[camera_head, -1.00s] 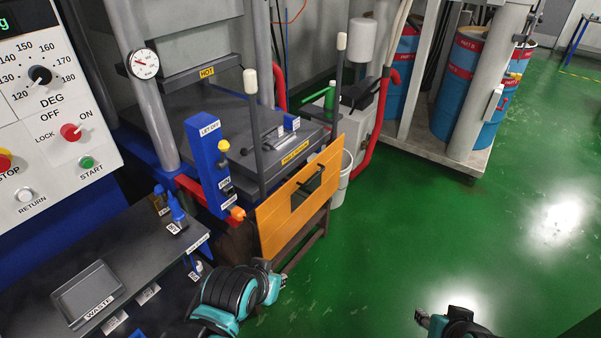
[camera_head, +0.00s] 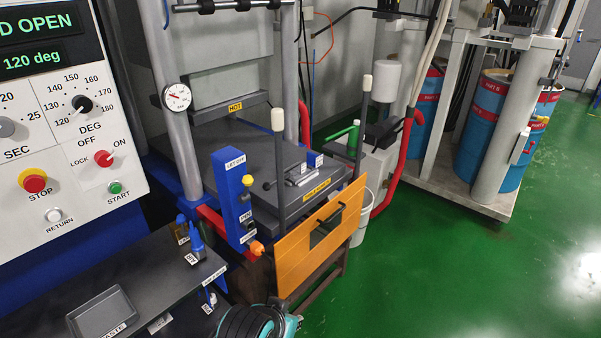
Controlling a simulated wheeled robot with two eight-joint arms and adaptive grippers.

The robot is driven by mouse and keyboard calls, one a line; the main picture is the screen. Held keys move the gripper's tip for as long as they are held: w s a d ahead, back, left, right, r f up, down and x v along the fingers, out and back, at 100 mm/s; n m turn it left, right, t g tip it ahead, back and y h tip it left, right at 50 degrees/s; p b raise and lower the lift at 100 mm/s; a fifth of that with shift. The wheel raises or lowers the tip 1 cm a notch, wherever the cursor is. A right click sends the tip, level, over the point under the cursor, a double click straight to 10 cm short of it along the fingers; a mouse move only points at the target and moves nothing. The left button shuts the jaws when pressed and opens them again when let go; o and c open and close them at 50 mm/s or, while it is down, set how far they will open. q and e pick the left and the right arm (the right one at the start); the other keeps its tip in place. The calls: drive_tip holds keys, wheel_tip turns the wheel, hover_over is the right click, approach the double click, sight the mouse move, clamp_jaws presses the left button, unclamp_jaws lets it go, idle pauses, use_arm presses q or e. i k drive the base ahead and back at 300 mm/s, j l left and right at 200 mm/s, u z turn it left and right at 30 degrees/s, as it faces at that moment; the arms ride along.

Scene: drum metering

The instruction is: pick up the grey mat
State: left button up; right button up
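I cannot pick out a grey mat for certain in the head view. A shallow grey tray (camera_head: 103,313) marked WASTE lies on the dark bench at the lower left. A small silvery grey piece (camera_head: 302,176) lies on the dark press bed. Part of my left arm, teal and black, shows at the bottom edge below the orange panel. Its fingertips are out of frame, so I cannot see whether that gripper is open or shut. My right gripper is out of view.
Blue drums (camera_head: 487,115) stand behind. Green floor (camera_head: 450,270) at right is clear.

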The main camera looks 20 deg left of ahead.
sight(298, 167)
drive_tip(key=i+j, duration=0.1)
drive_tip(key=i, duration=0.8)
drive_tip(key=j+z, duration=0.05)
